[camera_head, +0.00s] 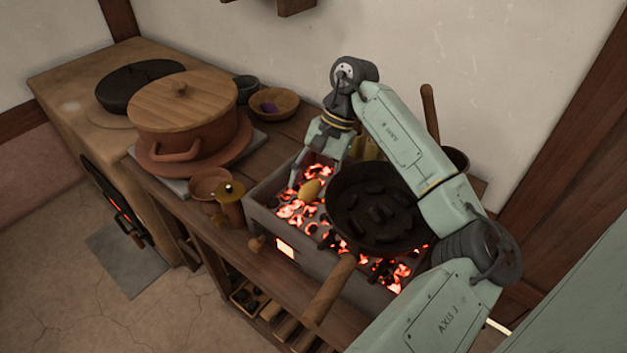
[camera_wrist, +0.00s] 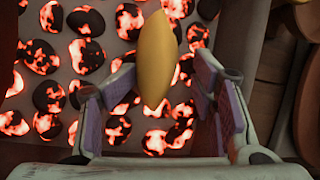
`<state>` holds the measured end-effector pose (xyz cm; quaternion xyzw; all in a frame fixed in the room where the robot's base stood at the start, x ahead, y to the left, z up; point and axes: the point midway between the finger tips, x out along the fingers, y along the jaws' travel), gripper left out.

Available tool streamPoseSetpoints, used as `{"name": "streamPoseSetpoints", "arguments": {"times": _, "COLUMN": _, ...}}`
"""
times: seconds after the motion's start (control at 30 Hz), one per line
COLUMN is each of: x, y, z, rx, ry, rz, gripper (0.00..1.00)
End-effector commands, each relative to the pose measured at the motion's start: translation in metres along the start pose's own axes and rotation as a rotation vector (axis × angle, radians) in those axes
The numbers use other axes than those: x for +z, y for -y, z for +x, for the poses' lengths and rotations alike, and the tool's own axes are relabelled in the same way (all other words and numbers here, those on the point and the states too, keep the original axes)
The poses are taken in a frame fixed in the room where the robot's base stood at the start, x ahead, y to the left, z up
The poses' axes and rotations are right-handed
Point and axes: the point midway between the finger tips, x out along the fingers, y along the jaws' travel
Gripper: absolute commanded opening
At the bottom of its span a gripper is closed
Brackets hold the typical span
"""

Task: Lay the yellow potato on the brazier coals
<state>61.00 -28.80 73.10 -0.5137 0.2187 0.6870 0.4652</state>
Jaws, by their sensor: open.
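The yellow potato (camera_head: 311,190) lies on the glowing coals (camera_head: 291,208) in the left part of the brazier (camera_head: 262,214). In the wrist view the potato (camera_wrist: 155,58) stands lengthwise between and just beyond my open fingers, with coals (camera_wrist: 47,95) around it.
A dark pan (camera_head: 375,205) with a wooden handle covers the brazier's right part. A large lidded clay pot (camera_head: 183,115) stands to the left. A small clay bowl (camera_head: 209,184) and a brown lidded jug (camera_head: 230,204) stand by the brazier's left side. A wooden bowl (camera_head: 274,102) sits behind.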

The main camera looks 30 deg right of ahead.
Motion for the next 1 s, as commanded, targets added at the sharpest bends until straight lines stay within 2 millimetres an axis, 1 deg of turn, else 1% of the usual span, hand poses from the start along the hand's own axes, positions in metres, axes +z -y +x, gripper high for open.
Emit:
{"name": "streamPoseSetpoints", "arguments": {"times": 0.1, "x": 0.007, "y": 0.003, "z": -0.014, "rx": -0.001, "ry": 0.003, "rz": -0.001, "gripper": 0.51}}
{"name": "streamPoseSetpoints", "arguments": {"times": 0.13, "x": 0.002, "y": 0.002, "z": -0.015, "rx": 0.000, "ry": -0.001, "rz": 0.000, "gripper": 0.51}}
{"name": "streamPoseSetpoints", "arguments": {"times": 0.4, "x": 0.002, "y": 0.002, "z": -0.083, "rx": -0.001, "ry": -0.005, "rz": 0.002, "gripper": 0.51}}
{"name": "streamPoseSetpoints", "arguments": {"times": 0.5, "x": 0.003, "y": 0.001, "z": -0.102, "rx": 0.001, "ry": -0.005, "rz": 0.003, "gripper": 0.51}}
{"name": "streamPoseSetpoints", "arguments": {"times": 0.6, "x": 0.003, "y": 0.001, "z": -0.116, "rx": 0.000, "ry": -0.003, "rz": 0.003, "gripper": 0.51}}
{"name": "streamPoseSetpoints", "arguments": {"times": 0.8, "x": 0.004, "y": 0.001, "z": -0.129, "rx": -0.001, "ry": -0.002, "rz": 0.000, "gripper": 0.51}}
{"name": "streamPoseSetpoints", "arguments": {"times": 1.0, "x": 0.004, "y": 0.001, "z": -0.130, "rx": -0.001, "ry": -0.001, "rz": 0.000, "gripper": 0.51}}
